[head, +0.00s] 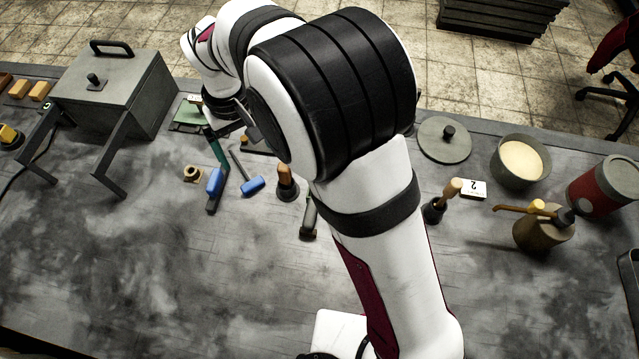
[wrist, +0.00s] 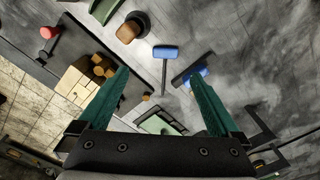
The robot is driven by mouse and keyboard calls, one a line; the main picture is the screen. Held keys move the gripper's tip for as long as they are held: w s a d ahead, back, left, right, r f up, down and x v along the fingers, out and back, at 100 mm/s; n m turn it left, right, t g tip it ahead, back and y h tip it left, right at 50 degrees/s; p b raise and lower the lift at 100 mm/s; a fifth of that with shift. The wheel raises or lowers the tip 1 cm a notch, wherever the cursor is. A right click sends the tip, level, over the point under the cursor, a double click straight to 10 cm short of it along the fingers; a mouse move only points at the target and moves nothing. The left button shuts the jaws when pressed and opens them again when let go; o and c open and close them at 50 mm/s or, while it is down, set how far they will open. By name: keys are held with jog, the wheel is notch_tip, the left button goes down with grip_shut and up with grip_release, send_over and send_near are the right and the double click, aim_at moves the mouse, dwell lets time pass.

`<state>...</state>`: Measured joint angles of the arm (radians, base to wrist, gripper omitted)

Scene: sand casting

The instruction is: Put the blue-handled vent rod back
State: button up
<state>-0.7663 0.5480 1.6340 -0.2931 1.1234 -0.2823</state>
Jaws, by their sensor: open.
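A vent rod with a blue handle (head: 252,186) and a thin dark shaft lies on the grey table, left of centre. In the wrist view the blue handle (wrist: 171,51) is beyond my fingertips, and its shaft runs back between them. My gripper (wrist: 160,74) is open, with two green fingers apart and nothing held. Its height above the rod is hard to judge. In the head view one green finger (head: 216,149) shows; my arm hides the rest. A second blue-handled piece (head: 215,182) lies with a dark bar just to the left, near the right finger in the wrist view (wrist: 198,74).
A grey lidded box (head: 140,90) with two dark arms stands at left. A brown-topped tool (head: 286,183) and a dark-green tool (head: 309,218) are close right of the rod. A dark board (wrist: 55,55) lies beyond the left finger. The front table is mostly clear.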

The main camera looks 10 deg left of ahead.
jog(key=d+r, duration=0.1)
jog(key=d, duration=0.1)
jog(key=d+r+m, duration=0.1)
jog(key=d, duration=0.1)
jog(key=d+r+m, duration=0.1)
jog(key=d+r, duration=0.1)
jog(key=shift+d, duration=0.25)
jog(key=s+d+r+m, duration=0.3)
jog(key=s+d, duration=0.1)
jog(key=d, duration=0.3)
jog(key=s+d+r+m, duration=0.2)
jog(key=s+d+m, duration=0.1)
jog(key=d, duration=0.4)
jog(key=s+d+m, duration=0.3)
jog(key=s, duration=0.2)
jog(key=s+d+f+m+y, duration=0.1)
jog(key=s+d+m, duration=0.2)
jog(key=s, duration=0.3)
jog(key=shift+y, duration=0.3)
jog(key=shift+w, duration=0.1)
jog(key=shift+c, duration=0.3)
